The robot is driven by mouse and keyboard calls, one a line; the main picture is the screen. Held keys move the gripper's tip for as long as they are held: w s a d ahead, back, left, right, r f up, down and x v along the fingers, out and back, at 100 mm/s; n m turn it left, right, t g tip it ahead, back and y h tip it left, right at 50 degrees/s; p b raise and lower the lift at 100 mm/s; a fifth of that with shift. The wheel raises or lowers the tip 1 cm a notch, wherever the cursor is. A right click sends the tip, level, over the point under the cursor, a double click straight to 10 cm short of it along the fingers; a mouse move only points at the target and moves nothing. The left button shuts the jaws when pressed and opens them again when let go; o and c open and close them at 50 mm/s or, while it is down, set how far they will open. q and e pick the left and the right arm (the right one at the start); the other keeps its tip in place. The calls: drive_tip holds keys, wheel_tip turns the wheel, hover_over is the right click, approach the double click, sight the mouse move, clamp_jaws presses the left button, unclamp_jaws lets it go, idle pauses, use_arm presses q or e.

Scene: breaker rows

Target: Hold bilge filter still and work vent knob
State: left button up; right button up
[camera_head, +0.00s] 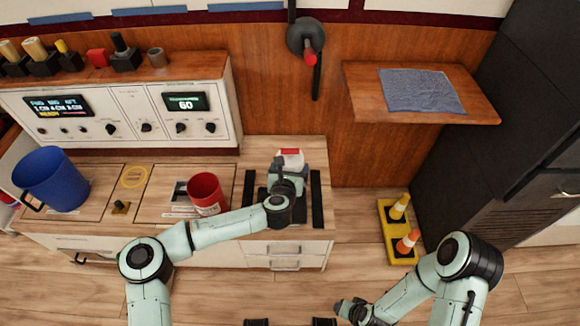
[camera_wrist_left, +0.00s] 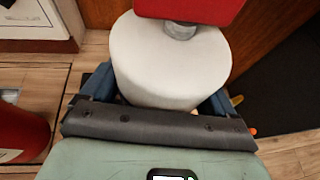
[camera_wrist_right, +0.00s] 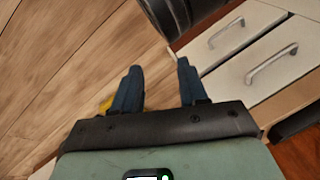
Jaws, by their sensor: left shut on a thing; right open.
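The bilge filter (camera_wrist_left: 170,65), a white round body with a short grey stem, stands on the counter between two black strips. A red piece on top, apparently the vent knob (camera_wrist_left: 190,8), also shows in the head view (camera_head: 291,152). My left gripper (camera_wrist_left: 160,95) is shut on the filter body, one blue finger at each side; in the head view its hand hides most of the filter. My right gripper (camera_wrist_right: 158,68) is open and empty, low in front of the counter; in the head view it is at the bottom (camera_head: 345,308).
A red cup (camera_head: 206,193) and a blue bucket (camera_head: 52,180) stand left of the filter. A wooden shelf with a grey cloth (camera_head: 421,90) juts out at upper right. A yellow stand with orange cones (camera_head: 390,240) is on the floor. Drawer handles (camera_wrist_right: 272,65) stick out below the counter.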

use_arm(q)
drive_tip(key=shift+f, duration=0.35)
drive_tip(key=shift+f+b, duration=1.55)
drive_tip(key=shift+f, duration=0.95)
drive_tip(key=shift+f+b, duration=0.95)
drive_tip(key=shift+f, duration=0.65)
drive_tip(key=shift+f+b, duration=0.75)
drive_tip(key=shift+f, duration=2)
use_arm(e)
drive_tip(key=s+d+f+g, duration=0.2)
drive_tip(key=s+f+g, duration=0.2)
drive_tip(key=s+f, duration=0.5)
drive_tip(key=shift+s+m, duration=0.4)
drive_tip(key=shift+s, duration=0.85)
drive_tip(key=shift+f, duration=0.1)
use_arm(q)
drive_tip(key=shift+f, duration=0.25)
